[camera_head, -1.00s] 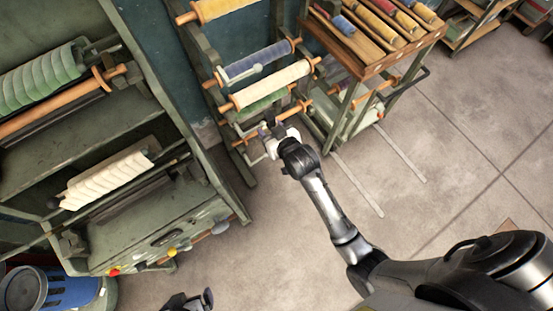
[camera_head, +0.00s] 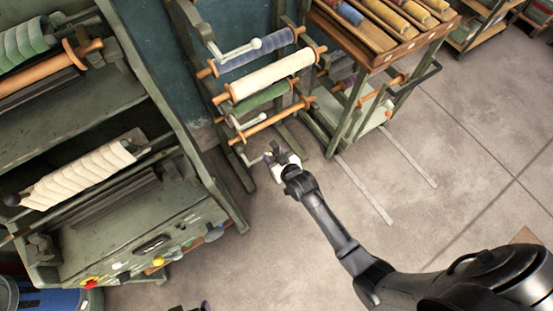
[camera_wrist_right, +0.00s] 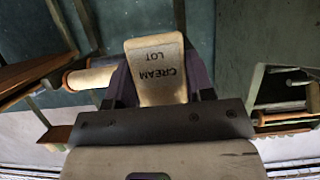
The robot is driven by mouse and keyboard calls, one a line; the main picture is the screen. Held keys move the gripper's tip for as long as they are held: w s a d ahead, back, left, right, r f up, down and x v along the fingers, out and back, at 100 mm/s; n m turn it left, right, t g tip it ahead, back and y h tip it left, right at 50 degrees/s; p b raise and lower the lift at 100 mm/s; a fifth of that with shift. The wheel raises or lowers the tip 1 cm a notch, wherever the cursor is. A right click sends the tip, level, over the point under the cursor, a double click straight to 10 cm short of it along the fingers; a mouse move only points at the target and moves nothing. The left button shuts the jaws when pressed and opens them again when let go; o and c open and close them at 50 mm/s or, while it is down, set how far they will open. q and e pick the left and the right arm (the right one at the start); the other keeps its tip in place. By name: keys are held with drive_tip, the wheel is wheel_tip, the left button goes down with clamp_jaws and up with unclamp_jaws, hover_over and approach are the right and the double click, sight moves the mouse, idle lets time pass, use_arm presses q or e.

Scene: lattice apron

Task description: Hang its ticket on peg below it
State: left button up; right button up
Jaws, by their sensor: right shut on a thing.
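My right gripper (camera_head: 274,160) is shut on a cream ticket (camera_wrist_right: 158,72) in the right wrist view. The ticket's dark print "CREAM LOT" appears upside down there. In the head view the gripper is just below the lowest bare wooden roller of the rack, and the ticket is too small to make out. The cream roll (camera_head: 272,77) hangs on the rack between a blue roll above and a green roll below. I cannot make out the peg below it for certain. Only a dark tip of my left gripper (camera_head: 205,305) shows at the bottom edge.
The blue roll (camera_head: 258,50) and green roll (camera_head: 264,96) share the rack, with pale crank-like handles (camera_head: 240,49) beside them. A wooden cart (camera_head: 375,55) stands right of the rack. A green machine (camera_head: 130,220) stands on the left. Floor at the lower middle is open.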

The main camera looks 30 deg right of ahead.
drive_tip(key=w+f+b, duration=0.1)
drive_tip(key=w+b, duration=0.9)
drive_tip(key=w, duration=0.2)
drive_tip(key=shift+w+a, duration=0.25)
drive_tip(key=shift+a, duration=0.05)
idle(0.6)
drive_tip(key=shift+f, duration=0.15)
drive_tip(key=o, duration=1)
